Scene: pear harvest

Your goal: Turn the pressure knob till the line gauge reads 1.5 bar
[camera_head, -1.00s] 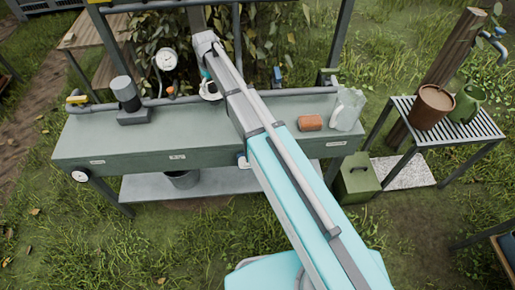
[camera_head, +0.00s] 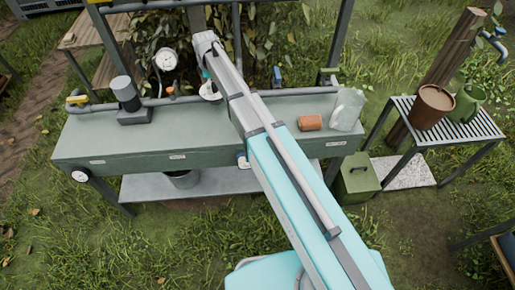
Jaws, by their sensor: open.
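A round white-faced gauge (camera_head: 166,60) stands above the pipe at the back of the bench; its reading is too small to make out. A small orange knob-like part (camera_head: 171,91) sits on the pipe just below it. I cannot tell whether this is the pressure knob. Another round white dial (camera_head: 80,175) is on the bench's front left corner. My arm crosses the bench from the lower right to the back, its end just right of the gauge. My gripper is hidden behind the arm. A white round part (camera_head: 209,93) shows beside the arm; I cannot tell what it is.
The bench's left front is clear.

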